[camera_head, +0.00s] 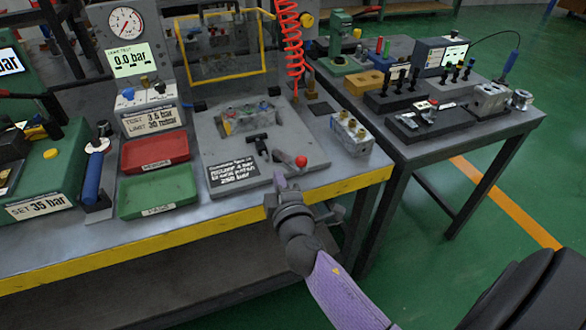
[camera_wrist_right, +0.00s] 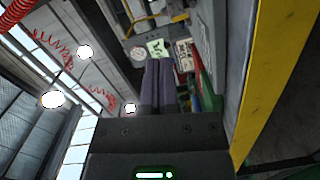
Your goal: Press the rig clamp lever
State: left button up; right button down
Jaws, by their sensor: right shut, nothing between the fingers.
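The rig clamp lever, with a red knob (camera_head: 300,161), stands near the front right of the grey rig plate (camera_head: 215,147). A black T-shaped handle (camera_head: 257,141) is just left of it. A valve block (camera_head: 247,116) sits at the middle of the rig. My right gripper (camera_head: 280,182) is at the front edge of the plate, just below and left of the red knob in the head view, apart from it as far as I can tell. Its fingers are together and empty in the right wrist view (camera_wrist_right: 160,82). My left gripper is not in view.
A red tray (camera_head: 154,153) and a green tray (camera_head: 157,191) lie left of the rig. A loose valve block (camera_head: 351,134) stands to its right. A coiled red hose (camera_head: 289,35) hangs behind. The bench has a yellow front edge (camera_head: 200,231).

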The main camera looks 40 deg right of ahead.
aim_at(296, 169)
jog(key=d, duration=0.1)
jog(key=w+d, duration=0.1)
jog(key=w+d+f, duration=0.1)
jog(key=d, duration=0.1)
jog(key=shift+b, duration=0.3)
jog(key=shift+d, duration=0.3)
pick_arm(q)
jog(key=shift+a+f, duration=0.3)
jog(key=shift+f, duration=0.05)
pick_arm(e)
jog(key=shift+s, duration=0.1)
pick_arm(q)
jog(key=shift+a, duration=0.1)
pick_arm(e)
jog(key=shift+d, duration=0.1)
jog(key=shift+d+y, duration=0.15)
jog(key=shift+y, duration=0.25)
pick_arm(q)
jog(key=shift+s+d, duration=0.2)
pick_arm(e)
jog(key=shift+d+n, duration=0.1)
jog(key=shift+n, duration=0.3)
